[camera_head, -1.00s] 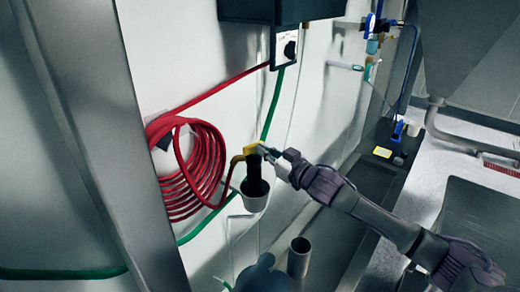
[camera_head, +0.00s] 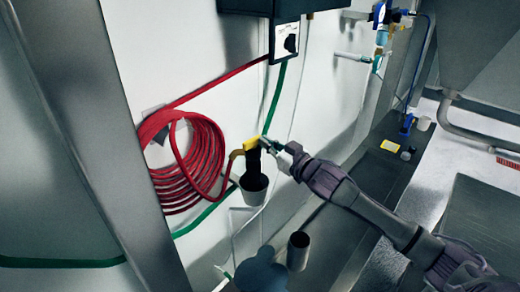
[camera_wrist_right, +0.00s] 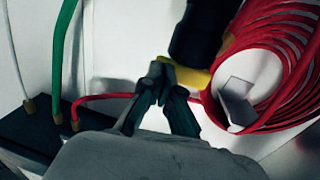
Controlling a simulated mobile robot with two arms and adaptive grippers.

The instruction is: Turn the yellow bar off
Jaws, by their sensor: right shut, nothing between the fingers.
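The yellow bar (camera_head: 251,143) is small and sits at the top of a black nozzle (camera_head: 253,165) on the wall, at the end of the red hose. My right gripper (camera_head: 267,146) is shut and empty. Its fingertips are right beside the bar, on the right in the head view. In the right wrist view the shut fingertips (camera_wrist_right: 163,68) are close to the yellow bar (camera_wrist_right: 196,79); I cannot tell if they touch it. The nozzle and fingers hide part of the bar.
A coiled red hose (camera_head: 187,165) hangs on the wall left of the nozzle. A light cup (camera_head: 254,190) is under the nozzle. A metal tube (camera_head: 298,250) stands below. A dark box (camera_head: 262,5) is above. A green hose (camera_head: 273,105) runs down the wall.

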